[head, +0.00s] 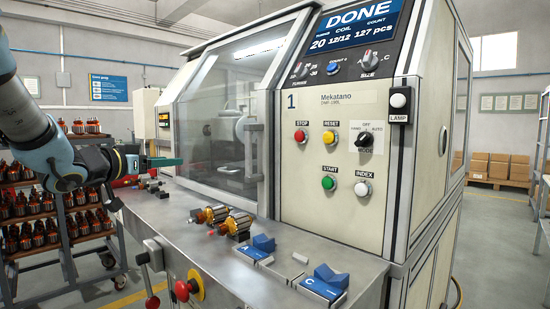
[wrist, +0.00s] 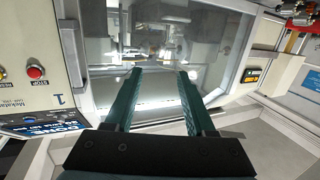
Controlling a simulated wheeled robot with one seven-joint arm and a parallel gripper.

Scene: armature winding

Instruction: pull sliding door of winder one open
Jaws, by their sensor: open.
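Winder one is the cream machine marked "1" (head: 345,105), and its display (head: 355,28) reads DONE. Its glazed sliding door (head: 215,120) fills the front left of the machine and appears closed. A pale upright handle (head: 252,150) stands at the door's right edge. My gripper (head: 165,162) is at the left, in front of the door's lower left part and well left of the handle. In the wrist view, my gripper (wrist: 127,52) has its two green fingers spread with nothing between them, facing the door glass (wrist: 155,60).
A steel ledge (head: 215,255) runs below the door. Wound armatures (head: 225,218) and blue cradles (head: 325,282) sit on it. An emergency stop (head: 188,288) and a red-knobbed lever (head: 152,300) are on its front. Racks of armatures (head: 40,205) stand left.

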